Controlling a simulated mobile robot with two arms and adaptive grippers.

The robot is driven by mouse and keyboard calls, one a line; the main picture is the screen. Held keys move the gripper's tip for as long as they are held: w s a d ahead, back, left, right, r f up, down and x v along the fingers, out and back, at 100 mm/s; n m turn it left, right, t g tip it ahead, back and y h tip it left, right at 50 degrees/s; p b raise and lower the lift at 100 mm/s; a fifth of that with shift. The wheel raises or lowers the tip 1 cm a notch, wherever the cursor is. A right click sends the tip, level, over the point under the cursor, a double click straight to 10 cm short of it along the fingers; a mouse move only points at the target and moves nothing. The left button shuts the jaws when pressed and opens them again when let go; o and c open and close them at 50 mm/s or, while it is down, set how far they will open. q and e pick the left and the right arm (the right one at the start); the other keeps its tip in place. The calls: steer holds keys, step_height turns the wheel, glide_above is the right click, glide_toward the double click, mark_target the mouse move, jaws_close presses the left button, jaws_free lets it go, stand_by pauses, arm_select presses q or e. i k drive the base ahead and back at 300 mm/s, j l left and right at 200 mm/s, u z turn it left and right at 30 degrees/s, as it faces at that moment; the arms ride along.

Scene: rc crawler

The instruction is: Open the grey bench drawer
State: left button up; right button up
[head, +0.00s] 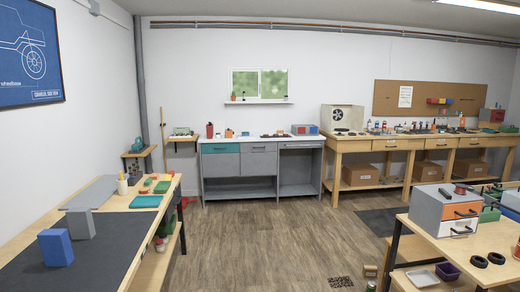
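The grey bench (221,166) stands against the back wall, left of centre, across the room from me. It has a white top with small items on it. Its upper row has a teal drawer front (220,148) on the left and a grey drawer front (258,147) in the middle. Both look flush with the bench, so they appear closed. Below the grey front is a larger grey panel. The right section has a thin grey front above an open bay. Neither of my grippers is in view.
A wooden workbench (163,205) with a dark mat runs along the left. A wooden table (403,237) with an orange-fronted drawer unit (446,207) stands at the right. Long wooden benches (350,147) line the back right. The wood floor (262,235) between is mostly clear.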

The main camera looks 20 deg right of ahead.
mark_target(247, 147)
steer(key=i+l+z, duration=0.15)
steer(key=i, duration=0.2)
steer(key=i+l+z, duration=0.2)
steer(key=i+j+z, duration=0.1)
steer(key=i+z, duration=0.2)
steer(key=i, duration=3.45)
steer(key=l, duration=0.1)
